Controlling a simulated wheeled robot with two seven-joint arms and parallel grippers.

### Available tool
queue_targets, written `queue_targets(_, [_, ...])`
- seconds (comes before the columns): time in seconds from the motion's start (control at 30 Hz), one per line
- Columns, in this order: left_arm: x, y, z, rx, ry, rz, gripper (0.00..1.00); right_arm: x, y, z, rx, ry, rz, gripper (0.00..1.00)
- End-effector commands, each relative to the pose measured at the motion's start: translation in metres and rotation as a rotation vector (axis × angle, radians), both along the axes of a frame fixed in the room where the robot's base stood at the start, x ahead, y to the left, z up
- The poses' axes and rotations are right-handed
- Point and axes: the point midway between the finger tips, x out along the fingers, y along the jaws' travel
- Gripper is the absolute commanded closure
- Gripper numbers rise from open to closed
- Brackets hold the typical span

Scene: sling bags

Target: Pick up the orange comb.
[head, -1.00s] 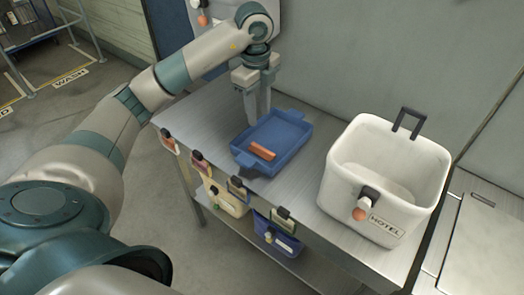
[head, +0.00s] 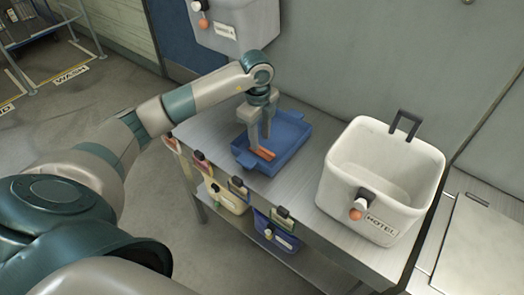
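The orange comb (head: 266,154) lies in the blue tray (head: 293,140) on the metal table, near the tray's front-left side. My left gripper (head: 260,143) points down into the tray, with its fingertips at the comb. Its two fingers look apart, one nearer and one farther, and they hide part of the comb. I cannot tell whether the fingers touch it. My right gripper is not in view.
A white bin (head: 378,180) with a dark handle and a "HOTEL" label stands right of the tray. A grey bin (head: 238,38) hangs on the wall behind. Small clipped bags hang along the table's front edge. Bare metal table (head: 290,185) lies between tray and bin.

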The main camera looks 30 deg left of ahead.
Motion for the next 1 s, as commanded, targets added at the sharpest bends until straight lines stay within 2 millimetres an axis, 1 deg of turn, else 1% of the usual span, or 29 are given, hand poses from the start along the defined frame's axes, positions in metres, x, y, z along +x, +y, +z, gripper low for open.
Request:
queue_targets(0.13, [0.000, -0.001, -0.002, -0.001, 0.002, 0.000, 0.65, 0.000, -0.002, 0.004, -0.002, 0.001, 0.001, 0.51])
queue_targets(0.27, [0.001, -0.002, -0.012, -0.001, 0.003, 0.001, 0.65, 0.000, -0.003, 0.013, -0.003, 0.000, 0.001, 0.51])
queue_targets(0.4, [0.003, -0.004, -0.027, 0.000, 0.004, 0.001, 0.65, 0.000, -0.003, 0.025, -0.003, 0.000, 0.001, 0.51])
queue_targets(0.5, [0.004, -0.004, -0.041, -0.001, 0.004, 0.001, 0.65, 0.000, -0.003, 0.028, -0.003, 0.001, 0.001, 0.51])
queue_targets(0.6, [0.005, -0.004, -0.048, 0.000, 0.001, 0.001, 0.65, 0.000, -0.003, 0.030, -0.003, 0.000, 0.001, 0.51])
queue_targets(0.7, [0.005, -0.004, -0.051, 0.000, 0.000, 0.000, 0.65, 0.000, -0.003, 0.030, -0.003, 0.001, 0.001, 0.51])
queue_targets(1.0, [0.005, -0.003, -0.051, 0.000, 0.000, 0.000, 0.65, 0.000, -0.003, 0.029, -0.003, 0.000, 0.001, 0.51])
